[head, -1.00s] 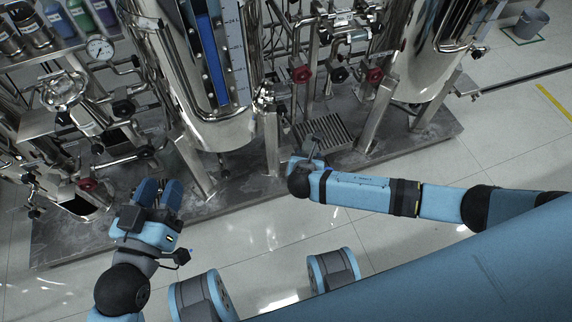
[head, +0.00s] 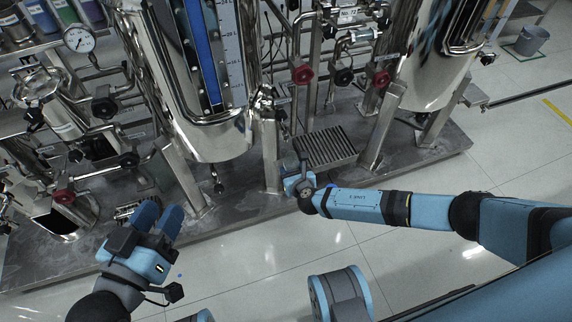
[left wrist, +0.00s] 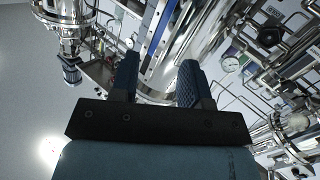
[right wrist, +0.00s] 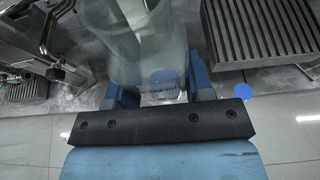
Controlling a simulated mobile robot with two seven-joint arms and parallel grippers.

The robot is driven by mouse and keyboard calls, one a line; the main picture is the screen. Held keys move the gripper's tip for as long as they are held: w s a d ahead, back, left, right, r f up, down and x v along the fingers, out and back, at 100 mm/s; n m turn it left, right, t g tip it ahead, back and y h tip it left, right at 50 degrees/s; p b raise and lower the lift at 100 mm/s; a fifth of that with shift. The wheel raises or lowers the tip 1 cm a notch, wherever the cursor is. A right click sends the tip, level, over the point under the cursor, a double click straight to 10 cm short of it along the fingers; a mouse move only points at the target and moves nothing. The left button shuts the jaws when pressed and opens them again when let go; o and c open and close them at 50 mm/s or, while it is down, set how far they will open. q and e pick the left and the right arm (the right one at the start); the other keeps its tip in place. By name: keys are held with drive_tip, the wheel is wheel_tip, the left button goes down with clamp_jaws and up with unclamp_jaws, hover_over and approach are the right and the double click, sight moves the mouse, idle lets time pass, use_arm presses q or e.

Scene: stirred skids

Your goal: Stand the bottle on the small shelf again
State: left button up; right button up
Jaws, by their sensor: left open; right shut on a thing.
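A clear, translucent bottle (right wrist: 135,45) with a small blue label is between the fingers of my right gripper (right wrist: 160,80) in the right wrist view. The gripper is shut on it. In the head view my right gripper (head: 298,184) is low at the skid's front edge, just in front of a slatted metal platform (head: 325,147). I cannot tell whether this platform is the small shelf. The bottle is hard to make out there. My left gripper (head: 160,210) is open and empty at the left, above the skid's front edge. Its spread fingers show in the left wrist view (left wrist: 158,70).
Steel tanks (head: 205,130) on legs, pipes and red-handled valves (head: 302,74) stand close behind both grippers. A shelf with coloured containers (head: 40,15) is at the top left. A grey bucket (head: 531,40) stands at the far right. The tiled floor (head: 260,250) in front is clear.

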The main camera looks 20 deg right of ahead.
drive_tip(key=shift+w+b, duration=0.3)
drive_tip(key=shift+w, duration=0.85)
drive_tip(key=b+x, duration=0.2)
drive_tip(key=x, duration=0.1)
drive_tip(key=shift+w, duration=0.3)
drive_tip(key=shift+s+f+b, duration=0.1)
drive_tip(key=shift+f+b, duration=0.2)
drive_tip(key=shift+b, duration=0.1)
use_arm(q)
drive_tip(key=shift+w+a+f+m+t, duration=0.15)
drive_tip(key=shift+w+a+f+m, duration=0.05)
drive_tip(key=shift+w+m, duration=0.25)
drive_tip(key=shift+w+a+f+m+t, duration=0.2)
drive_tip(key=shift+w+m, duration=0.1)
drive_tip(key=shift+m, duration=0.25)
use_arm(e)
drive_tip(key=shift+r, duration=0.15)
drive_tip(key=o, duration=1)
use_arm(q)
drive_tip(key=shift+r, duration=0.1)
